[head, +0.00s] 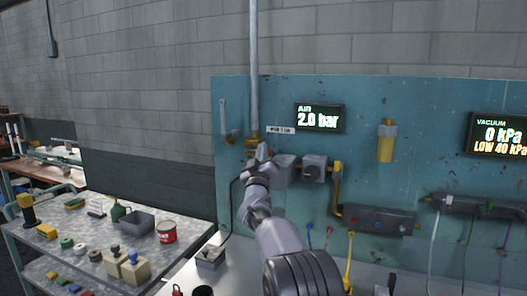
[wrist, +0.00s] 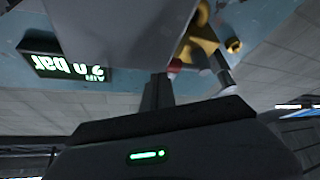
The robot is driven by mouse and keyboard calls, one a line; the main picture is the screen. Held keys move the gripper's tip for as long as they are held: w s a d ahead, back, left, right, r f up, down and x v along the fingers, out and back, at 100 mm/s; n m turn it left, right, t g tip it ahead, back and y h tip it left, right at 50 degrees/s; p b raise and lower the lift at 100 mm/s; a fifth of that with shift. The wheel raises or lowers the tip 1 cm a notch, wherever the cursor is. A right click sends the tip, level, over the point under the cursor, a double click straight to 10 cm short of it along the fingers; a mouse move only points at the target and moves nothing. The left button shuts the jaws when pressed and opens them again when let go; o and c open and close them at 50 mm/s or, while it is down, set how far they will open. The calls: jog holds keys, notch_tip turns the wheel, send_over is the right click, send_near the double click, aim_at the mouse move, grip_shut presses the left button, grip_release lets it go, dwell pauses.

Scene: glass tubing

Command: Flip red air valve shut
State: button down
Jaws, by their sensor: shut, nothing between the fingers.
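The red air valve shows only as a small red piece (wrist: 174,66) in the wrist view, beside a brass fitting (wrist: 200,42). In the head view the brass fitting (head: 252,138) sits at the foot of a grey vertical pipe (head: 253,60), and my arm hides the red part. My gripper (wrist: 158,88) is shut and empty, its dark fingertips close to the red piece; I cannot tell whether they touch. In the head view my gripper (head: 262,152) is up against the board at the valve. The lever's angle cannot be made out.
The air display (head: 318,118) reads 2.0 bar on the teal board (head: 360,90). A grey box (head: 284,170) sits right of my gripper and looms close in the wrist view (wrist: 125,30). A cart (head: 185,232) with small items stands at left.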

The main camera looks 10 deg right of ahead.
jog(key=shift+f, duration=0.45)
dwell(0.3)
